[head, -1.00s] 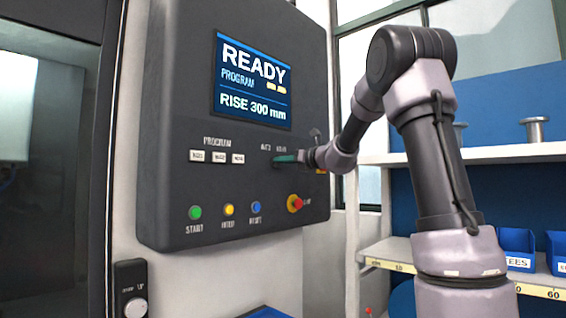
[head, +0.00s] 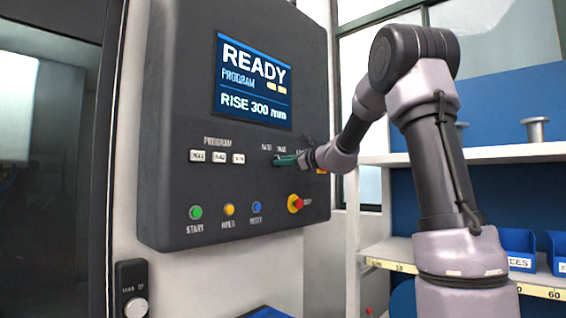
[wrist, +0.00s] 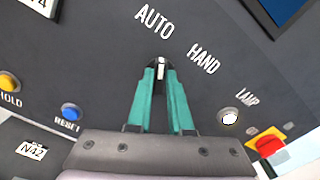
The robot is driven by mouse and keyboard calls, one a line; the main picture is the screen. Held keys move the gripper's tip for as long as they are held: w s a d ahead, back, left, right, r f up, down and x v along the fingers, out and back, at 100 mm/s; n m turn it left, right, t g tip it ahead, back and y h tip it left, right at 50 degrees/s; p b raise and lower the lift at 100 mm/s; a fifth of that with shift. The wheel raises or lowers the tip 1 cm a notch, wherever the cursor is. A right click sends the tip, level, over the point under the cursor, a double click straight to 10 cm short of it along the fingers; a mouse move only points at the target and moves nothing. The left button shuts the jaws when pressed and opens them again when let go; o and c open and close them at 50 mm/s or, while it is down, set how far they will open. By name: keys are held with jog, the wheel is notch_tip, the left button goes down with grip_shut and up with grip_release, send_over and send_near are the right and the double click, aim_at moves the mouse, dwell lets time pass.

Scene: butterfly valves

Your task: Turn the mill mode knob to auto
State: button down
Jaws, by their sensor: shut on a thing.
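The mill mode knob (wrist: 160,70) is a small dark knob with a white pointer line, on the dark control panel (head: 165,120). Its line points up in the wrist view, near the AUTO label (wrist: 153,18) and left of the HAND label (wrist: 204,59). My gripper (wrist: 161,78) has teal fingers shut on the knob from both sides. In the head view my gripper (head: 284,160) reaches the panel from the right, under the labels, and hides the knob there.
The panel's screen (head: 253,80) reads READY, RISE 300 mm. Start (head: 195,212), hold (head: 229,209) and reset (head: 256,207) buttons sit lower. A red stop button (head: 296,203) lies below my gripper, and a lamp button (wrist: 230,116) is beside it. Shelves (head: 480,155) stand behind my arm.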

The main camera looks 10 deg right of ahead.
jog(key=shift+f, duration=0.1)
dwell(0.4)
jog(key=c, duration=0.8)
grip_release()
jog(key=v, duration=1.1)
